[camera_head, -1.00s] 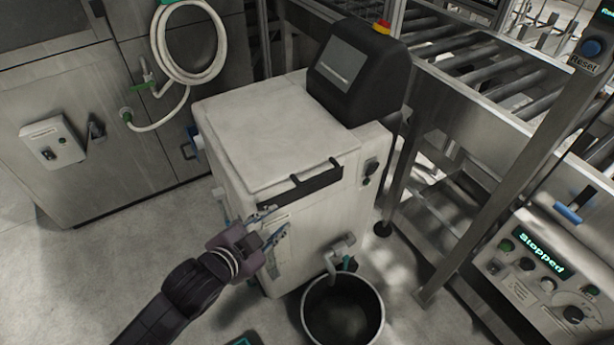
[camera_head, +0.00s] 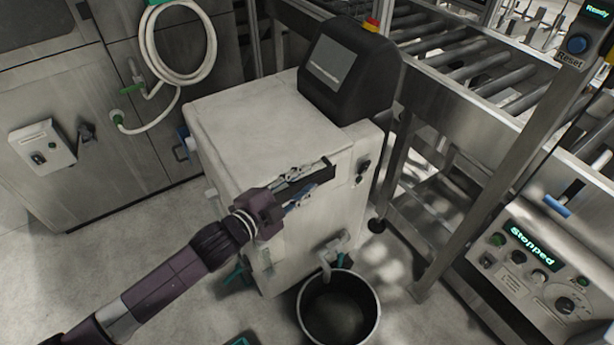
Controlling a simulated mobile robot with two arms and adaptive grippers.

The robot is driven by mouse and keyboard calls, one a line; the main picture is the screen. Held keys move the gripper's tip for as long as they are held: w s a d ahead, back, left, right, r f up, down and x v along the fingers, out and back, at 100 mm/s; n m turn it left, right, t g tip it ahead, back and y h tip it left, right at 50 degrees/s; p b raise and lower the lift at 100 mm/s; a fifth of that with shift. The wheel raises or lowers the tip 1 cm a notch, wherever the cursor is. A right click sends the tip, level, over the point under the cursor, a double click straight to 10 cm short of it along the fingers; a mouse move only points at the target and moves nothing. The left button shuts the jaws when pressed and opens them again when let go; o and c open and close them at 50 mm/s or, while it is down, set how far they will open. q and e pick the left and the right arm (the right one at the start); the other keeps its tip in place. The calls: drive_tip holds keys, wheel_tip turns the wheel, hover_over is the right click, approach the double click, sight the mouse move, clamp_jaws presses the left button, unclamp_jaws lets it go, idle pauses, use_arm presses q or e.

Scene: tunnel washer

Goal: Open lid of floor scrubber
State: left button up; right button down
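The floor scrubber (camera_head: 215,215) is a white boxy machine in the middle of the head view. Its flat white lid (camera_head: 250,128) lies closed on top, with a dark handle (camera_head: 322,174) along the front edge. A black console with a screen (camera_head: 345,70) stands at the back right of its top. My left gripper (camera_head: 301,186) is at the handle's left part, its fingers apart, one above and one below the handle. I cannot tell whether they touch it. The gripper hides the handle's left end. My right gripper is not in view.
A black bucket (camera_head: 340,312) stands on the floor below the scrubber's front spout. A roller conveyor (camera_head: 460,75) and its metal frame run close along the right. A control panel reading "Stopped" (camera_head: 535,262) is at lower right. A coiled hose (camera_head: 180,75) hangs on cabinets at left.

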use_arm(q)
drive_tip(key=shift+x, duration=0.75)
drive_tip(key=shift+c, duration=0.3)
clamp_jaws()
